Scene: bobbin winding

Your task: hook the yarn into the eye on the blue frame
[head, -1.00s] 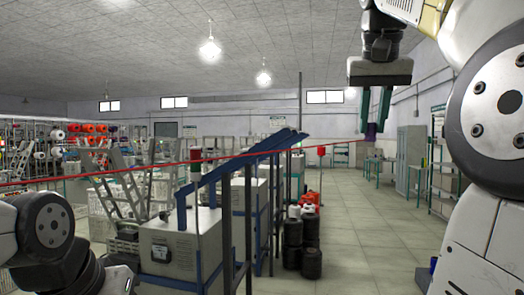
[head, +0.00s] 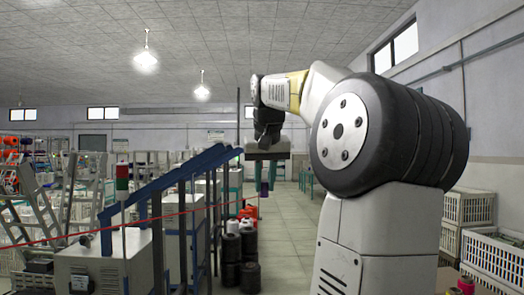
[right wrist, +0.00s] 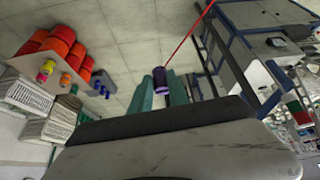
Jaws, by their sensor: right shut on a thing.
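My right gripper (head: 265,183) is in the middle of the head view, its teal fingers pointing down. It is shut on a small purple piece (head: 264,189), which also shows between the fingers in the right wrist view (right wrist: 161,80). The red yarn (head: 120,224) runs from the purple piece down to the left picture edge. In the right wrist view the yarn (right wrist: 191,34) leads up and right. The blue frame (head: 172,178), with sloping rails on dark posts, is left of the gripper. I cannot make out its eye. My left gripper is out of view.
Grey machine boxes (head: 105,264) stand under the frame, with a red-green signal light (head: 122,183). White crates (head: 490,258) stand at the right. The tiled aisle floor (head: 285,235) is clear.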

